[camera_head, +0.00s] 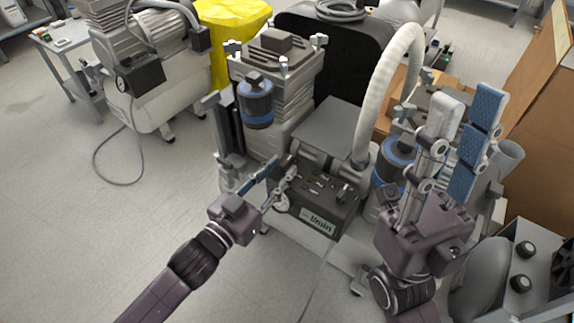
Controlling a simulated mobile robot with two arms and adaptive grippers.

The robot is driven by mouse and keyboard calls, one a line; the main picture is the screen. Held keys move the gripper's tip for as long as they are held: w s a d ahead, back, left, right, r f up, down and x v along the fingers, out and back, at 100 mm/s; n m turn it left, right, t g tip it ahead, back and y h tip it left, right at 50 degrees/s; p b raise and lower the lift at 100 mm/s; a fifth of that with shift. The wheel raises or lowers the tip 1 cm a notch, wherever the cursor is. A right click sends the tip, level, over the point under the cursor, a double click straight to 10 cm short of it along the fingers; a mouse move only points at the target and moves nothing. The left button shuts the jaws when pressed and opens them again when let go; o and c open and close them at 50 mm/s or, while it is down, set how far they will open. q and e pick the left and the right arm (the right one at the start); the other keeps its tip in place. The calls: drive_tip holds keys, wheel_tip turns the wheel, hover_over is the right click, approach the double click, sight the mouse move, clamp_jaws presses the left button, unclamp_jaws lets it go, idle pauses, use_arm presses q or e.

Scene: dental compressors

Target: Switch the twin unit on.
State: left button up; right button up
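The twin unit (325,128) stands in the middle, a grey compressor with blue-banded cylinders and a thick white hose. Its dark control box (338,222) faces me at the front, with small controls on top and a pale label. A round gauge (282,203) is at the box's left end. My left gripper (281,168) is open, its fingers at the left end of the control box, over or near the gauge; I cannot tell whether they touch it. My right gripper (468,98) is open and empty, fingers pointing up, in front of the unit's right side. The switch's setting cannot be read.
Another compressor (165,85) with a cable on the floor stands at the left. A yellow bag (228,35) is behind. Cardboard boxes (540,120) and a grey machine with black knobs (530,265) crowd the right. The floor (60,220) at the left front is clear.

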sight(281, 169)
use_arm(q)
drive_tip(key=shift+b+x, duration=0.35)
drive_tip(key=shift+x, duration=1.25)
clamp_jaws()
